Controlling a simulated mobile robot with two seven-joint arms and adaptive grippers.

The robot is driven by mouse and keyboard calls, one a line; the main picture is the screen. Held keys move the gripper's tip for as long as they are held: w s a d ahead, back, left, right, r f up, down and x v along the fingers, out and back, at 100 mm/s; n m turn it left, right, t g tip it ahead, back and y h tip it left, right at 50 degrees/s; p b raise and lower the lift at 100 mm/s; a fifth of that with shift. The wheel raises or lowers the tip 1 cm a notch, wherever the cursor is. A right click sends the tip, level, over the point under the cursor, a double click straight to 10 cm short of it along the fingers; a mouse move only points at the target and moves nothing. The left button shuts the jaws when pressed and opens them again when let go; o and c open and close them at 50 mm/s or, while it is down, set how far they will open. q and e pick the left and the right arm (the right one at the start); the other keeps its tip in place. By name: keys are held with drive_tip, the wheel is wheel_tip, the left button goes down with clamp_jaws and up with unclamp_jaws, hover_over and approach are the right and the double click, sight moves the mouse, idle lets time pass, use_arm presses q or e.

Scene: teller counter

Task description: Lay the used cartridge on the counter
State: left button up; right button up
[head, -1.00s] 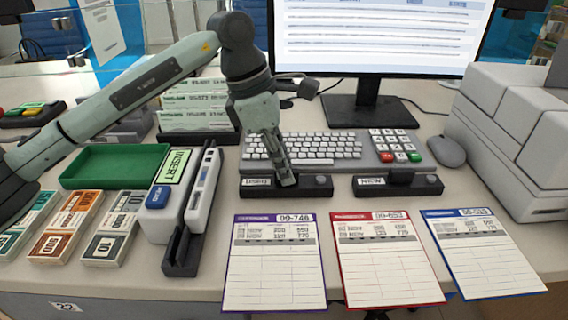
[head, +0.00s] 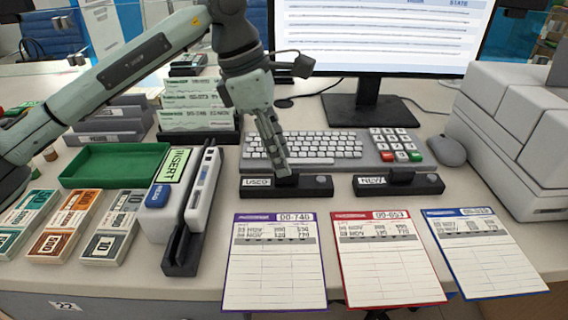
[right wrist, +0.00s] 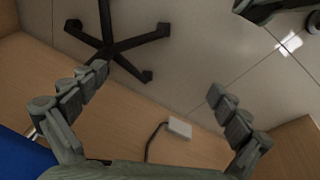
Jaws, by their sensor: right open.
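A black holder labelled USED (head: 318,186) lies on the counter (head: 205,284) in front of the keyboard. A small dark piece, perhaps the used cartridge (head: 288,181), shows at its middle, right under my left gripper (head: 281,169). That gripper points down with its fingers seen edge-on, so I cannot tell if it is open or grips the piece. A similar black holder labelled NEW (head: 425,185) lies to its right with a dark block on it. My right gripper (right wrist: 153,98) is open and empty in the right wrist view, above the floor.
Three bordered forms (head: 275,265) lie along the front edge. A slotted device (head: 203,190), banknote bundles (head: 60,230) and a green tray (head: 110,182) stand left. The keyboard (head: 310,149) and monitor stand (head: 365,110) are behind. A narrow bare strip lies between holders and forms.

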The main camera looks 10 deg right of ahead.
sight(266, 181)
use_arm(q)
drive_tip(key=v, duration=0.9)
use_arm(e)
drive_tip(key=shift+w+a+r, duration=0.1)
drive_tip(key=shift+r, duration=0.65)
drive_tip(key=shift+w+r, duration=0.1)
drive_tip(key=shift+w, duration=0.15)
